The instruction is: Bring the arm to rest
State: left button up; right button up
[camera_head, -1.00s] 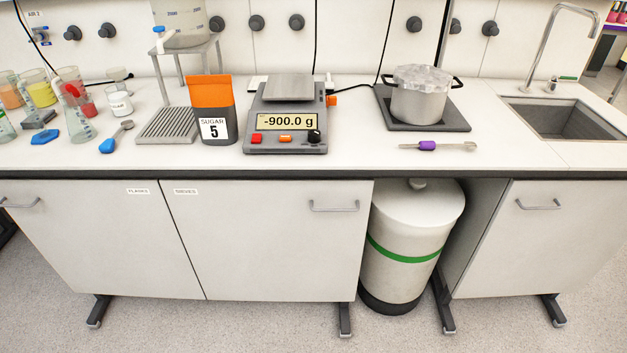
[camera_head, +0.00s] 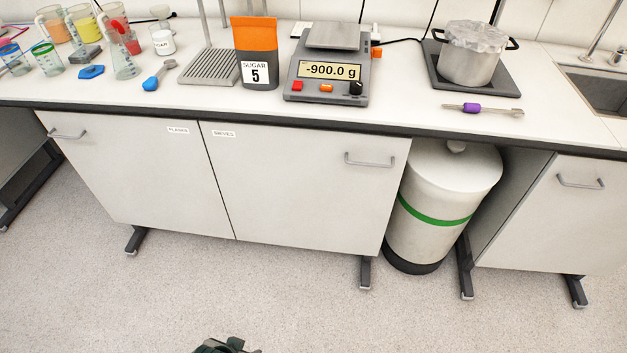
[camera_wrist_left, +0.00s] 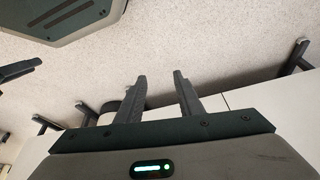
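My left gripper (camera_wrist_left: 160,76) shows in the left wrist view with its two dark fingers apart and nothing between them. It hangs over the floor (camera_wrist_left: 225,35), in front of the bench cabinets. In the head view only a small dark part of my arm shows at the bottom edge.
The bench (camera_head: 215,107) holds a sugar pouch (camera_head: 256,55), a scale (camera_head: 327,80) reading -900.0 g, a foil-covered pot (camera_head: 470,62) and a purple-handled tool (camera_head: 470,108). A white drum (camera_head: 445,190) stands under the bench. The floor in front (camera_head: 300,300) is clear.

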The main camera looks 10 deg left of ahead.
pick_arm(q)
notch_tip(320, 180, down, 19)
jog(key=s+d+t+p, duration=0.1)
jog(key=s, duration=0.1)
jog(key=shift+s+d+r+h, duration=0.2)
jog(key=shift+s+d+h, duration=0.1)
jog(key=shift+s+d, duration=0.1)
pick_arm(e)
jog(key=shift+w+a+r+t, duration=0.35)
jog(key=shift+w+a+t, duration=0.05)
jog(key=shift+w+a, duration=0.15)
jog(key=shift+s, duration=0.1)
